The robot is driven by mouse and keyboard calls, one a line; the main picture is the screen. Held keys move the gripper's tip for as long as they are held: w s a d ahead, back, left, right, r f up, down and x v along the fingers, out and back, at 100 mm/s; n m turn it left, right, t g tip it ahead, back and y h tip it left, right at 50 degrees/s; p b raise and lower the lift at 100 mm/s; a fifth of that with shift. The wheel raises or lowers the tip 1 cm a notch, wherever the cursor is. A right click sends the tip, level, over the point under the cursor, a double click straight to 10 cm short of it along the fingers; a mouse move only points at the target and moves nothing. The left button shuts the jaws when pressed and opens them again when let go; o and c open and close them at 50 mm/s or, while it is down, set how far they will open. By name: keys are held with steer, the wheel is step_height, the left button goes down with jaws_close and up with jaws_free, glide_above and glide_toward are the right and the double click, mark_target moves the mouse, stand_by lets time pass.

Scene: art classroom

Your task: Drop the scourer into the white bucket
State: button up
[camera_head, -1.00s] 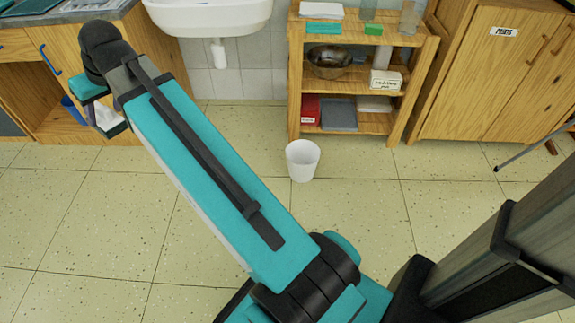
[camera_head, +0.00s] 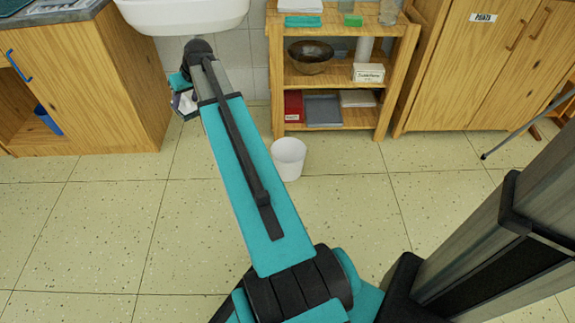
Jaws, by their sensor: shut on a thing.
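The white bucket (camera_head: 289,158) stands upright on the floor in front of the wooden shelf, just right of my forearm. Its opening faces up, and its inside looks empty as far as I see. My gripper (camera_head: 185,102) is at the far end of my arm, left of the bucket and farther away, below the sink. It is small and partly hidden by my wrist. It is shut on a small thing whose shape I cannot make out. I cannot identify the scourer for certain in this view.
A wooden shelf (camera_head: 385,75) stands behind the bucket, with a bowl (camera_head: 310,56), boxes, a teal cloth (camera_head: 303,20) and a small green block (camera_head: 353,20). A wooden cabinet (camera_head: 120,95) is at left, a sink (camera_head: 185,14) above my gripper. The floor around the bucket is clear.

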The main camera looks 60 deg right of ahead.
steer(key=s+d+f+m+b, duration=0.1)
steer(key=s+d+f+b, duration=0.1)
steer(key=s+d+f, duration=0.5)
steer(key=s+d+f+m+h+b, duration=0.1)
steer(key=s+d+f+m, duration=0.1)
steer(key=s+d+f, duration=0.6)
steer(key=s+d+f+m+h+b, duration=0.1)
steer(key=s+d+f+b, duration=0.1)
steer(key=s+d+f, duration=0.5)
steer(key=d+f, duration=0.6)
steer(key=d, duration=0.6)
steer(key=shift+s+b, duration=0.3)
steer(key=shift+s, duration=0.05)
steer(key=shift+f, duration=0.15)
steer(key=shift+f+b, duration=1.85)
steer(key=shift+f, duration=1.1)
steer(key=o, duration=1.3)
steer(key=shift+c, duration=0.2)
